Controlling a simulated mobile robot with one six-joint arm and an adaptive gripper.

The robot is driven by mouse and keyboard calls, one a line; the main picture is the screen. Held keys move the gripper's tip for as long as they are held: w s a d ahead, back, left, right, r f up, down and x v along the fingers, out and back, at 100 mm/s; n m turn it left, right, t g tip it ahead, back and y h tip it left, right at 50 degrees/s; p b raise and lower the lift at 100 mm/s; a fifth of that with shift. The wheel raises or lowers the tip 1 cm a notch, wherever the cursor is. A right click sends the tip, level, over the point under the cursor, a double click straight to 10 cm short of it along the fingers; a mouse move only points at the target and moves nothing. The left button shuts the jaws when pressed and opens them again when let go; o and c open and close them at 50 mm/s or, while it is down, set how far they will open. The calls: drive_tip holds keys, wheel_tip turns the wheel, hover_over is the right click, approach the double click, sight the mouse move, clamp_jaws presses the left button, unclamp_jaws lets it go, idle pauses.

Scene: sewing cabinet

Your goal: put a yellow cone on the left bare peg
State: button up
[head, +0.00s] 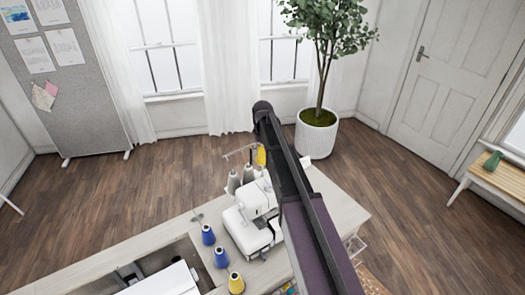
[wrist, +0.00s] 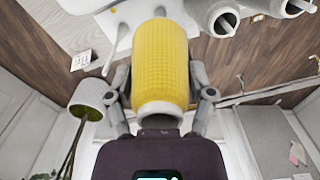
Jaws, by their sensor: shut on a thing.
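My gripper (wrist: 160,82) is shut on a yellow cone (wrist: 160,55), its fingers on both sides of it in the wrist view. In the head view this yellow cone (head: 261,156) shows beside my arm, above the sewing machine; my gripper is hidden there. A thin pale bare peg (wrist: 116,48) stands just left of the held cone in the wrist view, not inside it as far as I see. Two grey cones (head: 248,173) (head: 233,182) stand at the back of the machine. They also show in the wrist view (wrist: 221,18). A second yellow cone (head: 236,283) stands on the cabinet.
The white sewing machine (head: 248,225) stands on the pale cabinet top (head: 335,205), with a thin thread stand (head: 238,153) behind it. Blue cones (head: 208,235) (head: 221,257) stand left of it. A potted plant (head: 317,135) stands on the floor beyond.

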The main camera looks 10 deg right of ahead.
sight(263, 159)
drive_tip(key=shift+f+b, duration=2.35)
drive_tip(key=shift+f, duration=0.15)
drive_tip(key=shift+f+b, duration=1.8)
drive_tip(key=o, duration=1.1)
drive_tip(key=shift+r, duration=0.1)
